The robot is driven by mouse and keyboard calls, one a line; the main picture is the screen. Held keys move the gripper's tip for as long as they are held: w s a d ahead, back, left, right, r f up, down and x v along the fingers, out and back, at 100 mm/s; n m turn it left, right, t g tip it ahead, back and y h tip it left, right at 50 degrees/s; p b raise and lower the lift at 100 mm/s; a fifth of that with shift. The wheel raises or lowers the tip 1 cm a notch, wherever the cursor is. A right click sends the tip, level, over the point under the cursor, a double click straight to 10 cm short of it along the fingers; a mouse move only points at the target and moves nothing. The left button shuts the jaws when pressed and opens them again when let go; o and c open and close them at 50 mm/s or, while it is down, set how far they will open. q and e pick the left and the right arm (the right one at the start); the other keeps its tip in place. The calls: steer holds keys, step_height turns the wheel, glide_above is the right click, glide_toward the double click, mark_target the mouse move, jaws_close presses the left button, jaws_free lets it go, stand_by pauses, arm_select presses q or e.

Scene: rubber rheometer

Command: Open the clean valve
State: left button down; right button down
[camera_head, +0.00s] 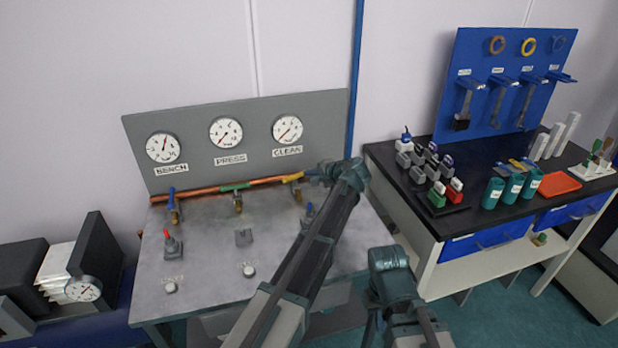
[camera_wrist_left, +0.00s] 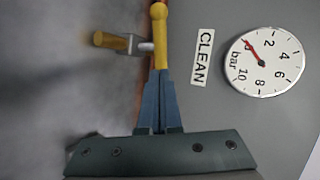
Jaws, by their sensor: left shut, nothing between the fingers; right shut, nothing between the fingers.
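The clean valve has a yellow handle (camera_head: 293,177) below the CLEAN gauge (camera_head: 287,129); in the left wrist view the handle (camera_wrist_left: 159,35) lies lengthwise along the orange pipe. A brass outlet (camera_wrist_left: 112,42) sticks out from the valve. My left gripper (camera_head: 314,173) is shut and empty. Its blue fingertips (camera_wrist_left: 160,74) are at the end of the yellow handle; I cannot tell whether they touch it. The CLEAN gauge (camera_wrist_left: 265,62) needle points near zero. My right gripper (camera_head: 388,262) is shut, low at the right of the bench, apart from the valves.
A green handle (camera_head: 234,187) and a blue handle (camera_head: 172,192) sit on the same pipe to the left. A red-tipped switch (camera_head: 171,244) stands on the metal bench (camera_head: 205,262). A black-topped table (camera_head: 470,215) with samples and tools is on the right.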

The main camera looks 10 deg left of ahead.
arm_select(q)
steer(key=n+g, duration=0.1)
steer(key=w+n+g+y, duration=0.1)
steer(key=n+g, duration=0.1)
steer(key=w+n+g, duration=0.1)
steer(key=shift+w+a+n+y, duration=0.25)
steer(key=shift+a+n+y, duration=0.05)
steer(key=shift+y, duration=0.1)
steer(key=shift+a+f, duration=0.1)
steer(key=shift+a, duration=0.05)
steer(key=shift+w+a, duration=0.65)
steer(key=shift+a, duration=0.05)
steer(key=shift+s, duration=0.15)
steer(key=shift+s+a, duration=0.3)
steer(key=shift+s, duration=0.3)
